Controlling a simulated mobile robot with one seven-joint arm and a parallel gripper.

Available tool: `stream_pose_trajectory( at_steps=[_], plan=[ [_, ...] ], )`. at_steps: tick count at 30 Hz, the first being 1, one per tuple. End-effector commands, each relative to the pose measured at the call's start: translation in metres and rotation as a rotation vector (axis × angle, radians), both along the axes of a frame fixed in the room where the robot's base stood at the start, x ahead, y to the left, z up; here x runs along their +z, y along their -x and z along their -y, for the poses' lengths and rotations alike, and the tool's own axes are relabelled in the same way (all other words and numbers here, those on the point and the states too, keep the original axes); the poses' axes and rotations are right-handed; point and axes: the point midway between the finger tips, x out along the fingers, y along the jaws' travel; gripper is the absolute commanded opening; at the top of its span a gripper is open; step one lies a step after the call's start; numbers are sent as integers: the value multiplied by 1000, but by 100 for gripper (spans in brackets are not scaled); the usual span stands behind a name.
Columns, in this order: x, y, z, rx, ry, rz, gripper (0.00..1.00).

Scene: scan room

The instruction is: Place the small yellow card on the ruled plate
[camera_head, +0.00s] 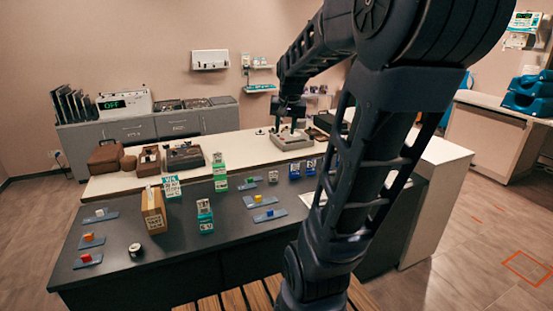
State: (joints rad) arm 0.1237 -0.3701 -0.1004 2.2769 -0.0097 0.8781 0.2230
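My gripper (286,127) points down over a pale grey device (291,141) on the white rear counter. Its fingers are small and dark here, and I cannot tell whether they hold anything. Small yellow pieces lie on two blue-grey plates on the dark table: one piece (258,198) on the rear plate (267,203), another (270,213) on the front plate (260,218). I cannot tell which, if either, is the small yellow card. Ruled markings are too small to make out on any plate, so the ruled plate is not certain.
On the dark table stand a brown box (153,212), green-and-white boxes (205,217), a black-and-white roll (135,250) and blue boxes (309,167). Plates with white, orange and red pieces lie at left. Brown cases (106,158) stand on the white counter. The table's front middle is clear.

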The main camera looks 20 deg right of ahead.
Motion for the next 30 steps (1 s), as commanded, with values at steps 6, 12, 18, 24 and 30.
stream_pose_trajectory(
  at_steps=[6,12,18,24,30],
  plan=[
    [-3,62,-48,173,38,18,36],
    [-15,115,-78,314,79,31,36],
    [-27,146,-93,402,108,36,36],
    [-31,154,-97,423,116,36,36],
    [-31,153,-96,422,116,35,36]
  ],
)
